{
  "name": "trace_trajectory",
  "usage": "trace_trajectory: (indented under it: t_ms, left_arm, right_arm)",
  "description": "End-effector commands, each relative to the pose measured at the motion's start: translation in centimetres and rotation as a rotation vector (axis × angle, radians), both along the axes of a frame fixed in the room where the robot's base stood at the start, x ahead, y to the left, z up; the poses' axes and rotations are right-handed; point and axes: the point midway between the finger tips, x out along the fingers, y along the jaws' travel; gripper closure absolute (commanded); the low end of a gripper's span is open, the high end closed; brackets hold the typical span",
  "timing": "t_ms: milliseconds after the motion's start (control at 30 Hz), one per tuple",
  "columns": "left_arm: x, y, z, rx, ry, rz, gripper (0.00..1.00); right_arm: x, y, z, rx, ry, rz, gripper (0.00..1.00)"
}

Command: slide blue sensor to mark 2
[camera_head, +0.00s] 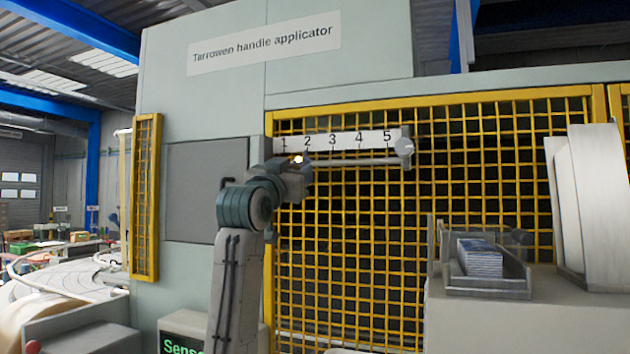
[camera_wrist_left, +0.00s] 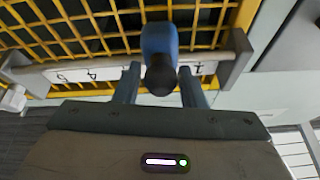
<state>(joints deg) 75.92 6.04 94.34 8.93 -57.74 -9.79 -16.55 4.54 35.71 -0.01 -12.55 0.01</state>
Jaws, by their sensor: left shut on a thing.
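The blue sensor (camera_wrist_left: 159,45) is between the two fingers of my left gripper (camera_wrist_left: 160,86) in the wrist view, its dark round end toward the camera. The gripper is shut on it. In the head view my left gripper (camera_head: 299,167) is at the left part of the rail (camera_head: 360,162), just below marks 1 and 2, and hides most of the sensor. A small bright light (camera_head: 298,158) shows there, between marks 1 and 2 and nearer 2. The white scale (camera_head: 345,141) carries marks 1 to 5. In the wrist view the sensor covers the scale around mark 2. My right gripper is out of view.
Yellow mesh guarding (camera_head: 480,200) stands behind the rail. A metal tray (camera_head: 488,284) with a blue-and-white stack is at the lower right. The rail right of my gripper looks clear.

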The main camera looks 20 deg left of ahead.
Motion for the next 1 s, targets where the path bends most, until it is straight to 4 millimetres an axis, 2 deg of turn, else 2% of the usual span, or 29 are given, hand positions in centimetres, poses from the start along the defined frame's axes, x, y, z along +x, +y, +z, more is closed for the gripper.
trace_trajectory:
  t_ms: [167,300,333,367,500,733,867,1000]
  left_arm:
    - [-0.1,0.2,0.0,0.001,0.004,-0.001,1.00]
    - [-0.1,0.1,-0.1,0.000,0.005,-0.002,1.00]
    - [-0.1,0.1,-0.1,0.000,0.005,-0.002,0.57]
    - [-0.1,0.1,-0.1,0.000,0.005,-0.002,0.51]
    - [-0.1,0.1,-0.1,0.000,0.005,-0.002,0.50]
    - [-0.5,0.1,-0.4,0.001,0.003,-0.001,0.50]
    - [-2.0,0.2,-1.3,0.001,0.001,-0.002,0.50]
    - [-4.6,0.3,-2.5,0.001,0.000,-0.002,0.50]
  right_arm:
    - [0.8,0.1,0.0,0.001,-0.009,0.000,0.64]
    - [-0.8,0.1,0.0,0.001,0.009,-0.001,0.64]
    - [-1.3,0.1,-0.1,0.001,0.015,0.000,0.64]
    - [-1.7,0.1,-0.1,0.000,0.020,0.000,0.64]
    - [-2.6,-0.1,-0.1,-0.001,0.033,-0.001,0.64]
    - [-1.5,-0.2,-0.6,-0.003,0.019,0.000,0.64]
    - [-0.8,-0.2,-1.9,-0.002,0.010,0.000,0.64]
    - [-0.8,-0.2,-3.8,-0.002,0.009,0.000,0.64]
